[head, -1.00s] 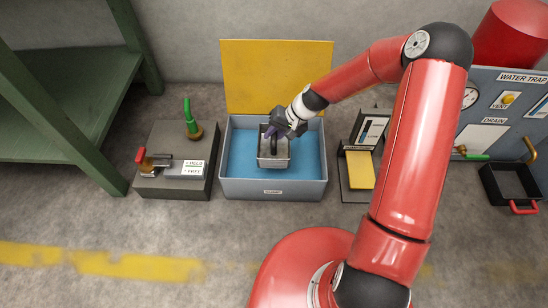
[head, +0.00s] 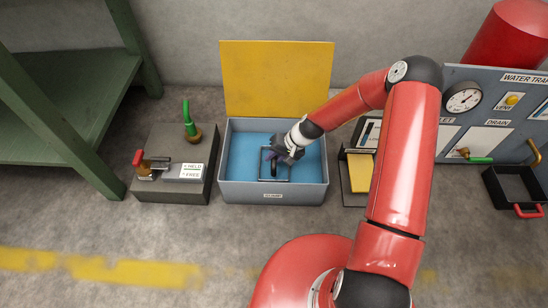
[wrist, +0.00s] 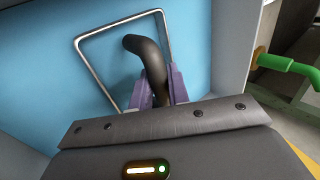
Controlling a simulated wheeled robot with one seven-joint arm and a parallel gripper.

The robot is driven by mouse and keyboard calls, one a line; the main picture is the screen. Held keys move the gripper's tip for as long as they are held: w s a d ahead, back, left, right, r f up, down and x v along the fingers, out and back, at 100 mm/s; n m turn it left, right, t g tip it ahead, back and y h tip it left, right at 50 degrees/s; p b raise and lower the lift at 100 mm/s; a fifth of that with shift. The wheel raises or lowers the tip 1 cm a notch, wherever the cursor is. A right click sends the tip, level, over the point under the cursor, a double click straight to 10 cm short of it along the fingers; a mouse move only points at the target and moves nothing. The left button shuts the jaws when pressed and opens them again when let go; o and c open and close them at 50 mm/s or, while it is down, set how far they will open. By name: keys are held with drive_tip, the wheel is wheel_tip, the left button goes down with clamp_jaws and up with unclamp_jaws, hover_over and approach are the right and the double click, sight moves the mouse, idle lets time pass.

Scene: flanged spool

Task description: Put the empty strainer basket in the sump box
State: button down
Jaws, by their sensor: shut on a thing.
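The sump box (head: 240,194) is a grey open box with a blue surface inside, near the middle of the head view. The strainer basket (head: 289,174) is inside its walls. Only the basket's thin metal rim and dark curved handle show above the blue; its body is hidden. The rim also shows in the wrist view (wrist: 119,24), with blue inside it. My gripper (wrist: 160,88) has its purple fingers shut on the handle. In the head view my gripper (head: 278,154) is low over the box, and partly covers the basket.
A yellow panel (head: 277,78) stands behind the box. A dark block with a red-handled valve and green lever (head: 190,118) is to the left. A stand with a yellow block (head: 360,172) is to the right. A black red-handled tray (head: 512,186) lies further right.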

drive_tip(key=shift+f+b, duration=0.6)
drive_tip(key=shift+f, duration=0.05)
drive_tip(key=c, duration=1.3)
unclamp_jaws()
drive_tip(key=shift+c, duration=0.2)
drive_tip(key=shift+r, duration=0.2)
